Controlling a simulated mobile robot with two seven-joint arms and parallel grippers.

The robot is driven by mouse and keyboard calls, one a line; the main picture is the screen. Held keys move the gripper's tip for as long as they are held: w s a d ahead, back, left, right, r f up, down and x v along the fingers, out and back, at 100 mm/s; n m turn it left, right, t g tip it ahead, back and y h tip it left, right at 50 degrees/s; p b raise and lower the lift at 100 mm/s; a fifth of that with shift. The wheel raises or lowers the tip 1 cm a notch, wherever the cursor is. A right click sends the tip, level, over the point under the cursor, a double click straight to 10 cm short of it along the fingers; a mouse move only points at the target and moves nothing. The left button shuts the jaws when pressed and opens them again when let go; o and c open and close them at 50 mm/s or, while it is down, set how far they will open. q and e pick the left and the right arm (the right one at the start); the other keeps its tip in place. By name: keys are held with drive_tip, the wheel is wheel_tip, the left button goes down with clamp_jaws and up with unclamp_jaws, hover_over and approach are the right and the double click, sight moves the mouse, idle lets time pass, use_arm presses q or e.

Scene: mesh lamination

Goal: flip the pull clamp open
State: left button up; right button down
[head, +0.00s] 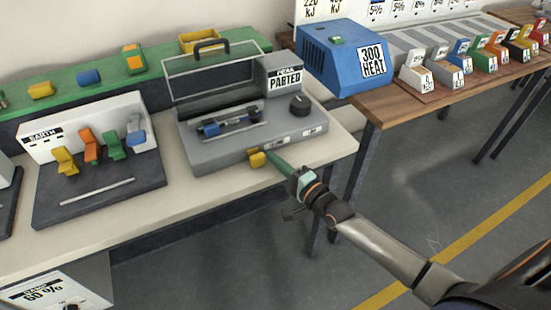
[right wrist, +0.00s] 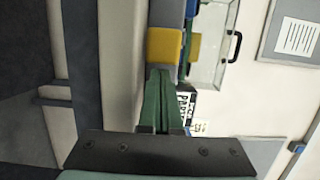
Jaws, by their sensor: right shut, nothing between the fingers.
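A grey machine (head: 230,154) with a raised clear cover stands on the pale bench, and its display reads "PEEL PARTED". A yellow block (head: 257,158) sits at its front edge; I cannot tell for sure whether it is the pull clamp's lever. It also shows in the right wrist view (right wrist: 164,46). Blue and black parts (head: 212,127) lie in the machine's bay. My right gripper (head: 271,153) has its green fingers together and empty, tips at or just short of the yellow block. It also shows in the right wrist view (right wrist: 160,74). My left gripper is out of view.
A black dial (head: 299,104) is on the machine's right. A blue heat box (head: 345,57) stands on the wooden table at right. A white and dark fixture (head: 100,201) with coloured levers is at left. The floor before the bench is clear.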

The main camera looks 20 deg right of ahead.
sight(253, 165)
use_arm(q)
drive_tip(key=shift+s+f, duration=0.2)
use_arm(e)
drive_tip(key=a+p, duration=0.2)
drive_tip(key=a, duration=0.3)
drive_tip(key=shift+s+a+r, duration=0.1)
drive_tip(key=shift+a, duration=0.25)
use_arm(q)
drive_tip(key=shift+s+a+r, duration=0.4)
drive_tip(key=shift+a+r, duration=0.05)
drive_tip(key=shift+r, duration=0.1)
